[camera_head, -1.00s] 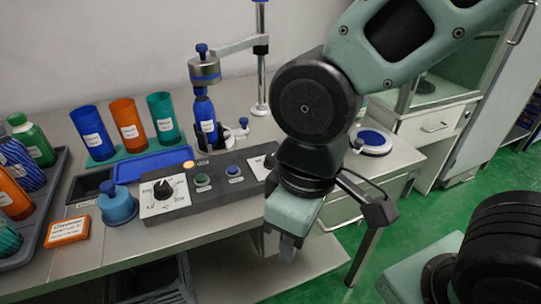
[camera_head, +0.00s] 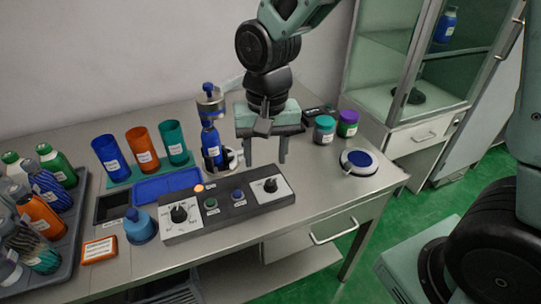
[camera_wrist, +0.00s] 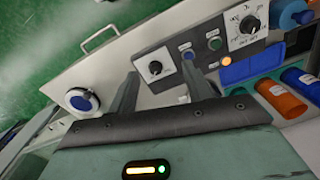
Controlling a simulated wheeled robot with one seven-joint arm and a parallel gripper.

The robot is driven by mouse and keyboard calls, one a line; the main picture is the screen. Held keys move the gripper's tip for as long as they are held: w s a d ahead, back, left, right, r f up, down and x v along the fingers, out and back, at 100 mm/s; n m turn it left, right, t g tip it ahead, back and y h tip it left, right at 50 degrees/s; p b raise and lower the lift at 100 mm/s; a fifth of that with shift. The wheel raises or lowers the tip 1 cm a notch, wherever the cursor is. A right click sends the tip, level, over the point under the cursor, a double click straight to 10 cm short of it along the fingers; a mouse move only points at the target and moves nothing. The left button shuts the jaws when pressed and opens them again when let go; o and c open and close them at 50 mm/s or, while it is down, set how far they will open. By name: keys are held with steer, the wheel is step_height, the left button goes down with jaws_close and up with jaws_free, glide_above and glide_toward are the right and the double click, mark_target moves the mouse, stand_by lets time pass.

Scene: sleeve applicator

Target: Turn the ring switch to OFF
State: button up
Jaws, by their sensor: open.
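The control panel (camera_head: 225,207) carries two black rotary knobs on white plates. The left knob (camera_head: 179,214) has several printed positions around it; the right knob (camera_head: 270,185) has a smaller plate. The labels are too small to tell which is the ring switch or its setting. My gripper (camera_head: 267,158) is open and empty, pointing down above and just behind the right knob, apart from it. In the wrist view the right knob (camera_wrist: 155,68) shows between my open fingers (camera_wrist: 160,80), and the left knob (camera_wrist: 248,24) lies farther off.
Two buttons and a lit orange lamp (camera_head: 198,188) are on the panel. The applicator with a blue bottle (camera_head: 210,142) stands behind, left of my gripper. A blue pump-top pot (camera_head: 139,228) is left of the panel. A round blue-topped dish (camera_head: 359,161) and two jars stand right.

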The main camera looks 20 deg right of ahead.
mark_target(271, 183)
steer(key=w+d+r+m+p, duration=0.2)
steer(key=w+d+m+p, duration=0.15)
steer(key=w, duration=0.25)
step_height(271, 183, down, 17)
steer(key=shift+f+p, duration=0.1)
steer(key=shift+p, duration=0.4)
steer(key=c, duration=1)
